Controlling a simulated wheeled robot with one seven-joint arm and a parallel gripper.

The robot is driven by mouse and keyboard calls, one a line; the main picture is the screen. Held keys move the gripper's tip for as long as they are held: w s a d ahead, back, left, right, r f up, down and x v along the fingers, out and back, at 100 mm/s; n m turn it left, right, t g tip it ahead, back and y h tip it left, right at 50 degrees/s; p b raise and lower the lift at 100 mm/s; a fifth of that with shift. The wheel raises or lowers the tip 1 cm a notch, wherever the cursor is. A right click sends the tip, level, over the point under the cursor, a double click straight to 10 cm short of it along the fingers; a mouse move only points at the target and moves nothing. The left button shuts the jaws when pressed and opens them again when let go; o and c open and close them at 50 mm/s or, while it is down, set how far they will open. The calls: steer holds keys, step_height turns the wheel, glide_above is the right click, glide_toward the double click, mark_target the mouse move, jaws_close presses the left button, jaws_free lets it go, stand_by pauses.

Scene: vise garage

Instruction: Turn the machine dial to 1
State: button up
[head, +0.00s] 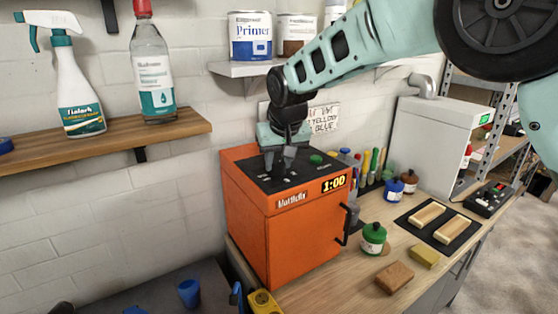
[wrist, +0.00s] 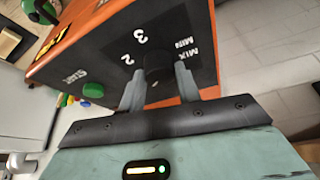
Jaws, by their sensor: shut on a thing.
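The machine is an orange box (head: 272,230) with a black top panel and a display reading 1:00, standing on the wooden workbench. My gripper (head: 279,163) reaches down from above onto the left part of that panel. In the wrist view, my gripper (wrist: 160,85) is shut on the black dial (wrist: 158,65), one finger on each side. The labels 2, 3 and MIX MIN show around the dial; no 1 is visible, and the dial's pointer is hidden. A green START button (wrist: 93,90) is on the same panel and also shows in the head view (head: 316,159).
A wooden shelf (head: 100,142) with a spray bottle (head: 75,85) and a clear bottle (head: 152,70) is at left. Jars, pens and wooden blocks stand right of the machine.

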stand_by(0.4)
steer(key=o, duration=1)
steer(key=shift+r, duration=0.1)
steer(key=b+v, duration=0.4)
steer(key=v, duration=1.3)
steer(key=shift+r, duration=0.2)
steer(key=s+d+f+n+g+b, duration=0.1)
steer(key=s+d+f, duration=0.3)
steer(key=s+f, duration=0.5)
steer(key=s+d+f+n+g+b, duration=0.1)
steer(key=s+d+f, duration=0.4)
steer(key=s+f, duration=0.5)
steer(key=s+d+f+n+g+h+b, duration=0.1)
steer(key=s+d+f+g+b, duration=0.1)
steer(key=s+d+f, duration=0.3)
steer(key=shift+s+f+n, duration=0.15)
steer(key=shift+s+f, duration=0.55)
steer(key=shift+s, duration=0.75)
steer(key=shift+s+f+n, duration=0.1)
steer(key=shift+s+f, duration=0.65)
steer(key=shift+s, duration=0.7)
steer(key=shift+s+f+n, duration=0.15)
steer(key=shift+s+f, duration=0.55)
steer(key=shift+s, duration=0.75)
